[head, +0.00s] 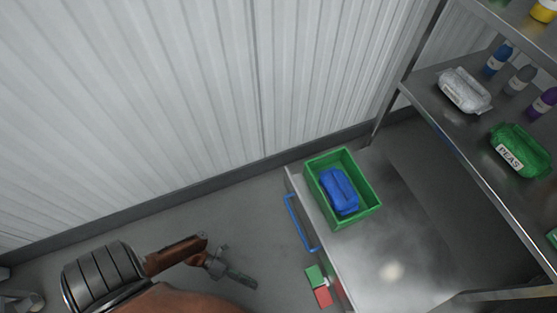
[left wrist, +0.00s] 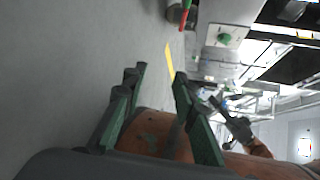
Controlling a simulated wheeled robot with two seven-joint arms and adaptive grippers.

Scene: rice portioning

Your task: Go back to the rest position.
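My left gripper (head: 238,278) is in the head view at the bottom, over the floor left of the steel table, at the end of my brown arm. It touches nothing there. In the left wrist view its two green fingers (left wrist: 160,78) stand apart with nothing between them. My right arm does not show in the head view. What looks like my right gripper (left wrist: 237,127) shows small in the left wrist view, and its fingers are too small to read.
A green crate (head: 370,212) holding a blue package (head: 338,190) stands on the steel table (head: 390,255). A blue handle (head: 298,222) is on the table's left side. A steel shelf (head: 432,92) with bottles and bags stands right. A ribbed wall (head: 190,90) is behind.

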